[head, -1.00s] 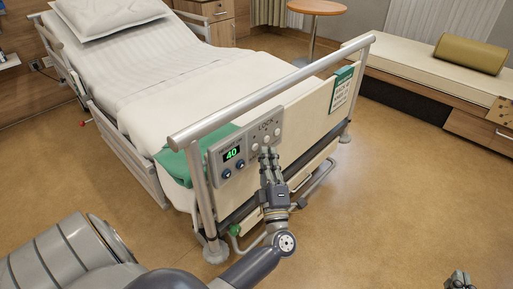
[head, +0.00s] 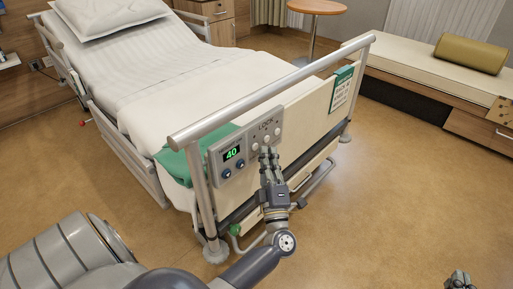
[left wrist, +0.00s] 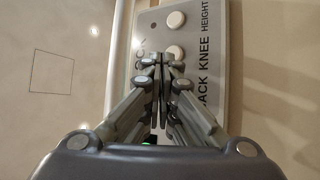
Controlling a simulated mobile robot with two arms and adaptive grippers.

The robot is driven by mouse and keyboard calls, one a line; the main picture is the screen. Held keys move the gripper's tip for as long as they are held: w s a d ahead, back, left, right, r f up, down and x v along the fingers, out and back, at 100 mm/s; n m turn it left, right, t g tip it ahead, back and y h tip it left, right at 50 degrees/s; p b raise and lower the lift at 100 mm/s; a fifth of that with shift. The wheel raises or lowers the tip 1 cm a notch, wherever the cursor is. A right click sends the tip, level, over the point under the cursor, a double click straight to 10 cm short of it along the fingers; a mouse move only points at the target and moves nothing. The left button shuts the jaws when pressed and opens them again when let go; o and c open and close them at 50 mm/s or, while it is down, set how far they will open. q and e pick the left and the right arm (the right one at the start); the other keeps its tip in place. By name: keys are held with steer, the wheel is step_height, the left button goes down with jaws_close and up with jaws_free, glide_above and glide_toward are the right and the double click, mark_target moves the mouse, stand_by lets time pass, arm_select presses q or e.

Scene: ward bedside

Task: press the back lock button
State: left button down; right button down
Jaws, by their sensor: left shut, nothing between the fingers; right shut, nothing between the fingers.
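The grey control panel (head: 226,150) is on the bed's footboard, with a LOCK label and a row of round white lock buttons. In the head view the leftmost button, the back one (head: 255,147), shows just up and left of my left fingertips. My left gripper (head: 266,152) is shut and empty, close in front of the panel. In the left wrist view the shut fingertips (left wrist: 161,62) lie beside the knee button (left wrist: 176,52); the height button (left wrist: 176,20) is further up. The fingers hide the back button there. Contact cannot be told. My right gripper (head: 460,279) is shut at the lower right, partly cut off.
A green 40 display (head: 233,153) and two blue knobs (head: 234,168) are left of the buttons. A metal rail (head: 290,84) runs above the panel. A green sign (head: 342,88) hangs further right. The floor right of the bed is clear.

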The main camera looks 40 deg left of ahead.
arm_select(q)
steer(key=shift+a, duration=0.1)
